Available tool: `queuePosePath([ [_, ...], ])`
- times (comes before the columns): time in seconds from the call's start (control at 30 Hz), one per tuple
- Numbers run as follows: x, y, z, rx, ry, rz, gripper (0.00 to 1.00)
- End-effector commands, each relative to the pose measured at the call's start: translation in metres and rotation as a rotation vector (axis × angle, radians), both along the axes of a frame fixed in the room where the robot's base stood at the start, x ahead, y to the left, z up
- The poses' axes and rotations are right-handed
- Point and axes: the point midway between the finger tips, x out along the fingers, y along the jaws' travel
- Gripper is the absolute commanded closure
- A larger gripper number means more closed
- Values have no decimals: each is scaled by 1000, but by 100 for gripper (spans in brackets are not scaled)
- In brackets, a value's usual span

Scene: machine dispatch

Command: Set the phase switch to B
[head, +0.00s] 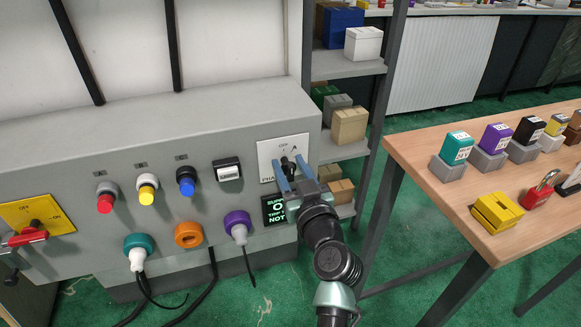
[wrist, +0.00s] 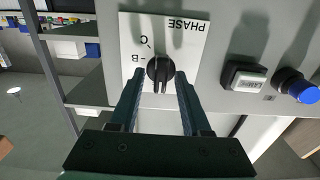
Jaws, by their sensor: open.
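The phase switch is a black rotary knob (head: 288,164) on a white plate (head: 267,152) at the right end of the grey panel. The head view shows OFF above the knob and A to its upper right. The wrist view shows the plate upside down, with B and C left of the knob (wrist: 160,69). The knob's bar seems to point toward OFF; A and OFF are hidden in the wrist view. My gripper (head: 292,171) is open, its two fingers on either side of the knob. I cannot tell whether they touch it.
A dark display (head: 274,209) with green text sits below the plate, partly covered by my gripper. Push buttons and coloured plugs with cables lie left.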

Motion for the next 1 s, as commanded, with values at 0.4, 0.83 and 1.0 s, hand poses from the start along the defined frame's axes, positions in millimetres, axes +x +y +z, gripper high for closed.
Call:
queuePosePath([
  [0.4,0,0,0,0,0,0,100],
  [0.83,0,-1,-1,79,27,-1,100],
  [1.0,0,-3,-1,191,63,-1,100],
])
